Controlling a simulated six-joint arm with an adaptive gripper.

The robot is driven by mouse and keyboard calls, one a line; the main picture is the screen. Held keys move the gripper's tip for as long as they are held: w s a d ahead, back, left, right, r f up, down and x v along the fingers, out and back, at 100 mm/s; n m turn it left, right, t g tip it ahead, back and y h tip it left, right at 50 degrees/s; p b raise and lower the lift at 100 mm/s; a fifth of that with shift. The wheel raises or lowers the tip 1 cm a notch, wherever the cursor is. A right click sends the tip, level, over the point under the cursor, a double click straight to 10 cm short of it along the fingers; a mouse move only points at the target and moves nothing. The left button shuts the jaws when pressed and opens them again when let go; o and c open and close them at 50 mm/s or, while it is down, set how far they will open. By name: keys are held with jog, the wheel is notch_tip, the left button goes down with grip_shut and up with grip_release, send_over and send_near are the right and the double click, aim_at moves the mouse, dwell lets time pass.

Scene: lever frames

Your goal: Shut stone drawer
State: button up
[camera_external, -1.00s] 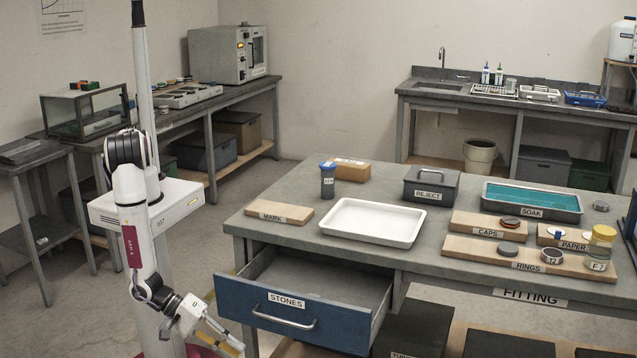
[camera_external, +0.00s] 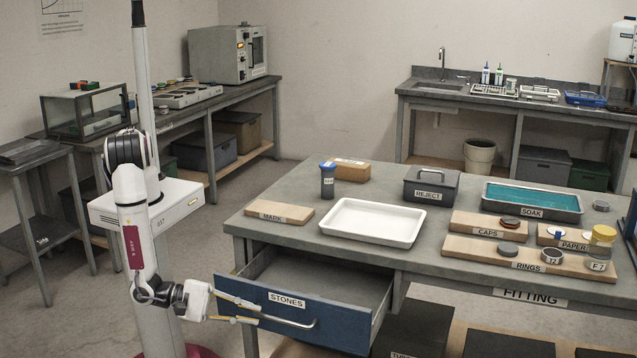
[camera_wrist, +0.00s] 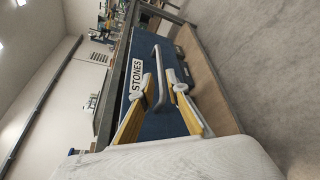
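The stone drawer (camera_external: 342,326), blue-fronted and labelled STONES, stands pulled out from the table, and its visible inside looks empty. Its grey bar handle (camera_external: 302,324) runs across the front; the wrist view shows the handle (camera_wrist: 158,72) too. My gripper (camera_external: 258,314) is at the left part of the drawer front, pointing right. In the wrist view its two yellow fingers (camera_wrist: 163,93) are spread, with the near end of the handle between their tips. I cannot tell whether either finger touches the handle or the front.
The table (camera_external: 300,240) above holds a white tray (camera_external: 371,241), a MARK board (camera_external: 279,212), a dark bottle (camera_external: 327,182), a REJECT box (camera_external: 431,186) and a SOAK tray (camera_external: 531,214). Dark boxes (camera_external: 412,330) stand under the table, right of the drawer.

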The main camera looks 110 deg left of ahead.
aim_at(275, 319)
jog(key=shift+w, duration=0.1)
jog(key=shift+x, duration=3.8)
jog(key=shift+a, duration=0.1)
grip_shut()
